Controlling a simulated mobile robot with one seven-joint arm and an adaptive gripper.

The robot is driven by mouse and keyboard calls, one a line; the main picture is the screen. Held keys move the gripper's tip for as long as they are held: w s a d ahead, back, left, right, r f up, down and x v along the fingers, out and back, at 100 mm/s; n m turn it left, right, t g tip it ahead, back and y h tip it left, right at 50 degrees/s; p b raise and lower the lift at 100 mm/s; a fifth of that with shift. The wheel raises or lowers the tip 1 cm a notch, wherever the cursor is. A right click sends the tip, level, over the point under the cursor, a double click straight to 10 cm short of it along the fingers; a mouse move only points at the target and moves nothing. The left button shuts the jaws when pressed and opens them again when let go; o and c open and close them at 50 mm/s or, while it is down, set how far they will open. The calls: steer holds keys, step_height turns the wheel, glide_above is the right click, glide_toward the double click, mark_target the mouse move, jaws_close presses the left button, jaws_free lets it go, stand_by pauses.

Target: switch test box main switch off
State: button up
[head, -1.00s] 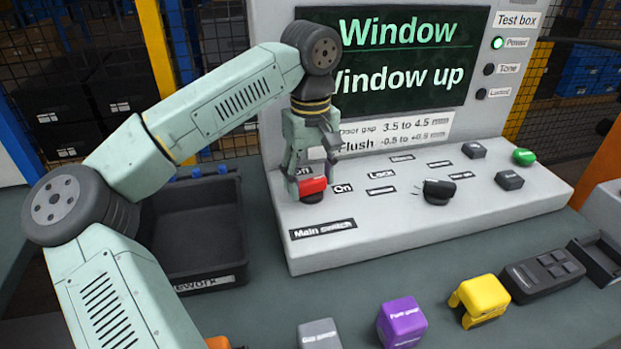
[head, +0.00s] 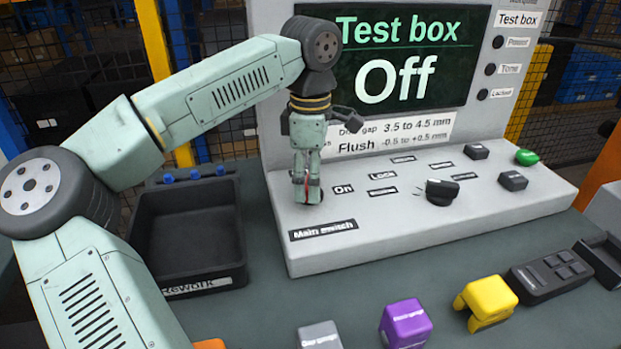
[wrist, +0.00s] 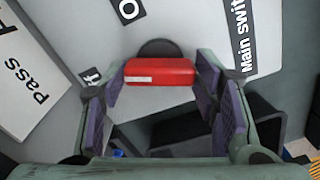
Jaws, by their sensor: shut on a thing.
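The main switch is a red knob on a dark round base, seen in the wrist view (wrist: 160,72) between my gripper's two purple-padded fingers. In the head view my gripper (head: 307,192) points down over the switch at the left of the test box panel and hides most of it. My gripper is shut on the knob. The test box screen (head: 405,55) reads "Test box Off". The "Main switch" label (head: 323,229) lies in front of the knob, the "On" label (head: 343,189) to its right. The power lamp (head: 497,42) is dark.
Another black knob (head: 441,192) and several buttons stand on the panel's right. A dark rework tray (head: 190,284) is left of the box. In front lie a grey block (head: 320,335), a purple block (head: 405,323), a yellow piece (head: 487,300) and a dark keypad (head: 547,278).

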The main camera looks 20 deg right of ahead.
steer(key=n, duration=0.4)
steer(key=shift+n+b, duration=0.3)
stand_by(0.3)
steer(key=o, duration=1.2)
steer(key=shift+c, duration=0.2)
step_height(320, 180, up, 12)
